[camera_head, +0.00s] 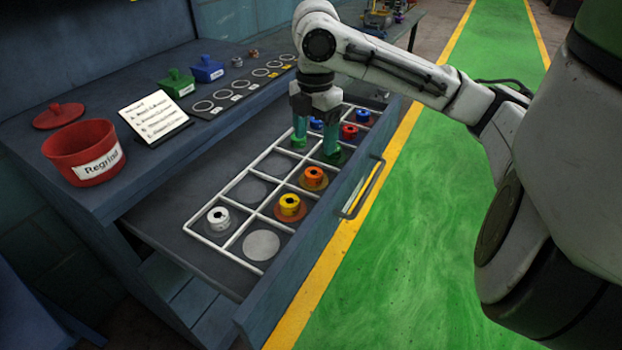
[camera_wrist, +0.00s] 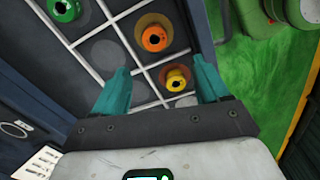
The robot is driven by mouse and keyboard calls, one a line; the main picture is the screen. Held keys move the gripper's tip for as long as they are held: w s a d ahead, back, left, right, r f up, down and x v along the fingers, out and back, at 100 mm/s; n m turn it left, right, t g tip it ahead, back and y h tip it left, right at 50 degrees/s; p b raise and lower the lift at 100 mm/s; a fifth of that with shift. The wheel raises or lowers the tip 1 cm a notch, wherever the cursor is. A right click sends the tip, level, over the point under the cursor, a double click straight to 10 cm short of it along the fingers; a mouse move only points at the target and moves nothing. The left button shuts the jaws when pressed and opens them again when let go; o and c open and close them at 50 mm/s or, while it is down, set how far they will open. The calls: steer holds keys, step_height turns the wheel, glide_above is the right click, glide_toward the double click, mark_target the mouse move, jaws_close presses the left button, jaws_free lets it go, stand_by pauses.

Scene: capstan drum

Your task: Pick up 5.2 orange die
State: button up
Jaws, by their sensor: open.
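The orange die (camera_head: 314,178) sits in a cell of the white-barred drawer grid, and it also shows in the wrist view (camera_wrist: 155,38). It is a round orange collar with a dark centre hole, on a brownish disc. The yellow die (camera_head: 290,205) sits in the neighbouring cell nearer the camera, and also shows in the wrist view (camera_wrist: 176,81). My gripper (camera_head: 316,148) has teal fingers, spread wide and empty, above the drawer. In the wrist view, the orange die lies beyond the gap between the fingertips (camera_wrist: 160,72), apart from both.
A green die (camera_wrist: 63,8) lies in the left column. Silver (camera_head: 218,217), blue (camera_head: 316,123) and red (camera_head: 349,131) dies also occupy cells. The drawer handle (camera_head: 362,190) juts out. On the bench stand a red pot (camera_head: 75,165), a card (camera_head: 153,117) and a ring board (camera_head: 238,89).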

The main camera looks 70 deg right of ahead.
mark_target(313, 173)
steer(key=f, duration=1.1)
steer(key=shift+w+d+b, duration=0.3)
steer(key=shift+b, duration=0.1)
steer(key=shift+c, duration=0.4)
steer(key=c, duration=1.2)
steer(key=shift+r, duration=0.1)
steer(key=shift+c, duration=0.3)
steer(key=shift+r, duration=0.1)
